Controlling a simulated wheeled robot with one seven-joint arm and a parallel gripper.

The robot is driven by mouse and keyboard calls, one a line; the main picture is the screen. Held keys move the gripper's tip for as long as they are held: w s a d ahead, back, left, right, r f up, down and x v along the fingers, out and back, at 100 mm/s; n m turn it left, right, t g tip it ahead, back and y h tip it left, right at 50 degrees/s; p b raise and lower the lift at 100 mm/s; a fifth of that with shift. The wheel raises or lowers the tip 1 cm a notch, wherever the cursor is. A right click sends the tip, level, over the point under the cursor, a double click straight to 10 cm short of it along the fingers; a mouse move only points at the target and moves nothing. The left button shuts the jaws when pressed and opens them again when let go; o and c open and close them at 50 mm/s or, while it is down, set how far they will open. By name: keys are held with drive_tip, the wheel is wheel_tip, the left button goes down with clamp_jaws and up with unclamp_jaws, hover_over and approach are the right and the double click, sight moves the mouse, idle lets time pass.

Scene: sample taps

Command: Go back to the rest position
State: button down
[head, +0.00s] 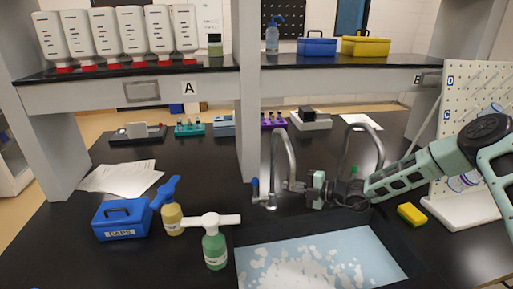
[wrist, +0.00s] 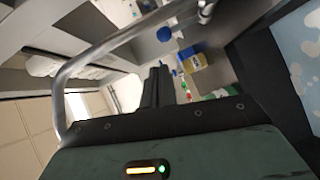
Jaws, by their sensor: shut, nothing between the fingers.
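My arm reaches in from the right in the head view. My gripper (head: 298,187) is at the sink's back edge, between the two curved metal taps, its tip close beside the left tap (head: 284,160); I cannot tell whether they touch. In the wrist view its dark fingers (wrist: 156,82) are together with nothing between them. The right tap (head: 347,140) arches behind my wrist, which partly hides its base. A blue knob (head: 255,186) and a green knob (head: 354,171) show near the taps. A metal tap arch (wrist: 100,48) curves closely across the wrist view's left side.
The sink (head: 320,262) lies in front of the taps. A green bottle (head: 215,250), a yellowish bottle (head: 173,220) and a blue caps box (head: 122,219) stand at left. A yellow sponge (head: 412,213) and white pegboard (head: 470,130) are at right. A shelf (head: 215,84) spans above.

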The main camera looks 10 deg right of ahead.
drive_tip(key=s+a+r+n+g+h, duration=0.1)
drive_tip(key=s+n+g+h, duration=0.25)
drive_tip(key=s+n, duration=0.6)
drive_tip(key=s+a+r+n+g+h, duration=0.15)
drive_tip(key=s+n+g, duration=0.45)
drive_tip(key=n, duration=0.6)
drive_tip(key=s+d+r+n+t+h, duration=0.3)
drive_tip(key=s+d+r+n+h, duration=0.8)
drive_tip(key=n, duration=1.3)
drive_tip(key=s+a+f+n+g+y+b, duration=0.1)
drive_tip(key=s+a+f+n+b, duration=0.2)
drive_tip(key=s+a+b, duration=0.2)
drive_tip(key=s+a+f+n+g+y+b, duration=0.1)
drive_tip(key=s+a+f+n+y+b, duration=0.1)
drive_tip(key=s+a, duration=0.9)
drive_tip(key=a+f+n+b, duration=0.1)
drive_tip(key=n+b, duration=0.1)
drive_tip(key=b, duration=0.1)
drive_tip(key=shift+f+g, duration=0.2)
drive_tip(key=shift+g, duration=0.15)
